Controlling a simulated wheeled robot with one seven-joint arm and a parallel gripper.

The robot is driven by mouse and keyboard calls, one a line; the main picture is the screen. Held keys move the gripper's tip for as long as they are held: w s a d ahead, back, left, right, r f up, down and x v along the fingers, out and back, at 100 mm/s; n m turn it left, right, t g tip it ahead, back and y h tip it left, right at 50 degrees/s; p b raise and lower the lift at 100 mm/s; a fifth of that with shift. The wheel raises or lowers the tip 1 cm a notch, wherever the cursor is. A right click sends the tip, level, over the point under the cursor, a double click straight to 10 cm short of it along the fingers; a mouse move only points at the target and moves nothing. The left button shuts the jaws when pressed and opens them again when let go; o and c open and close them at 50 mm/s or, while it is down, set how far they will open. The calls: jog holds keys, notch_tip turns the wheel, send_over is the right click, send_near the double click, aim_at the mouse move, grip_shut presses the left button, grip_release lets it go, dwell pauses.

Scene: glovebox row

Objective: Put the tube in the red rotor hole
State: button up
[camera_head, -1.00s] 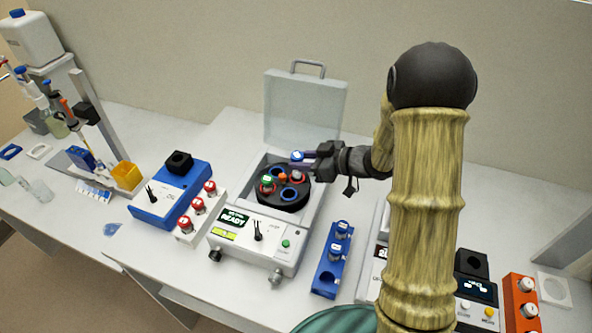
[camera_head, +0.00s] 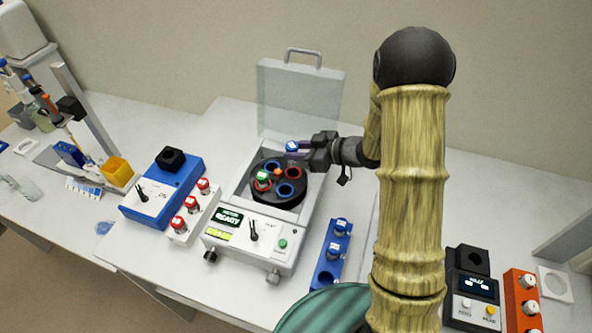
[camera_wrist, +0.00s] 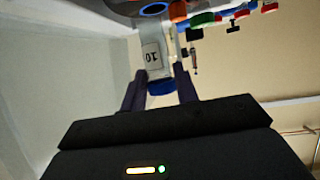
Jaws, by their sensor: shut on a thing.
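The tube has a blue cap (camera_head: 292,147) and a white label reading 10, seen on the tube (camera_wrist: 151,54) in the wrist view. My gripper (camera_head: 297,153) is shut on it near the cap and holds it roughly upright over the back right of the rotor. The dark rotor (camera_head: 278,201) sits in the open centrifuge (camera_head: 250,238) and has red-ringed and blue-ringed holes around an orange hub. An empty red-ringed hole (camera_head: 293,173) is at right. A green-capped tube (camera_head: 262,177) stands in the left red-ringed hole. Whether the held tube's lower end touches the rotor is unclear.
The raised clear lid (camera_head: 300,98) stands behind the rotor. The centrifuge display reads READY.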

aim_at(297, 168)
jog(key=shift+f, duration=1.35)
jog(key=shift+f+p, duration=0.35)
jog(key=shift+f, duration=1.75)
jog(key=shift+f, duration=0.25)
jog(key=o, duration=0.9)
jog(key=shift+r, duration=0.1)
jog(key=shift+o, duration=0.2)
